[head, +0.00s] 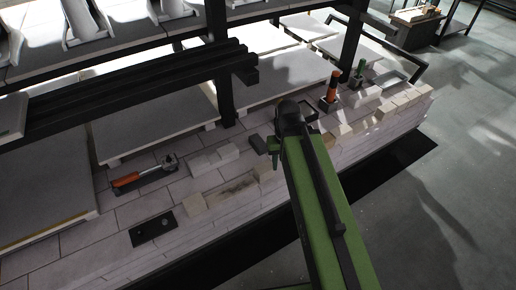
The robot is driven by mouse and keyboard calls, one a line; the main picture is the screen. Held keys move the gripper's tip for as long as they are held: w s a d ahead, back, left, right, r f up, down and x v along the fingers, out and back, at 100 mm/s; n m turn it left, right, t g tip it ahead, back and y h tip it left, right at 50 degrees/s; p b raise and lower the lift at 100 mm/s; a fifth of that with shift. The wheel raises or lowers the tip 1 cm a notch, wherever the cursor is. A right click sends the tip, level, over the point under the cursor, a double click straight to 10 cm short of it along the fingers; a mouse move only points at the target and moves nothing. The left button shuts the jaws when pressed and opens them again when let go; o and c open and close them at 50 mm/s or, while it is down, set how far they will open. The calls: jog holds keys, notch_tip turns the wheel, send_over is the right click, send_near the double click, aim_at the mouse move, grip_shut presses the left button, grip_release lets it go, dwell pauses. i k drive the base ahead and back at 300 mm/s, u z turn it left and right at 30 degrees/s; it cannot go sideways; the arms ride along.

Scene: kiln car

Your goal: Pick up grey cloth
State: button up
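I cannot make out a grey cloth for certain in the head view. My green arm reaches in from the bottom, and its dark end with my gripper (272,149) is above the pale brick deck (110,240), near the middle. A small dark grey piece (258,143) shows just left of the gripper. I cannot tell whether it is a finger or a separate thing. The fingers are too small and partly hidden by the arm, so I cannot tell if they are open. The arm hides part of the deck behind it.
An orange-handled tool (145,177) and a black plate (153,228) lie on the deck at left. Pale blocks (222,190) line its front edge. An orange-and-black upright object (331,92) and a green one (358,73) stand at right. Dark posts (221,95) and beams rise behind.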

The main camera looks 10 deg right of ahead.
aim_at(256, 140)
jog(key=u, duration=4)
jog(key=i, duration=0.1)
jog(key=z, duration=1.85)
jog(key=k, duration=0.15)
jog(key=u, duration=1.5)
jog(key=k, duration=0.9)
jog(key=z, duration=1.8)
jog(key=i, duration=1.05)
jog(key=u, duration=0.15)
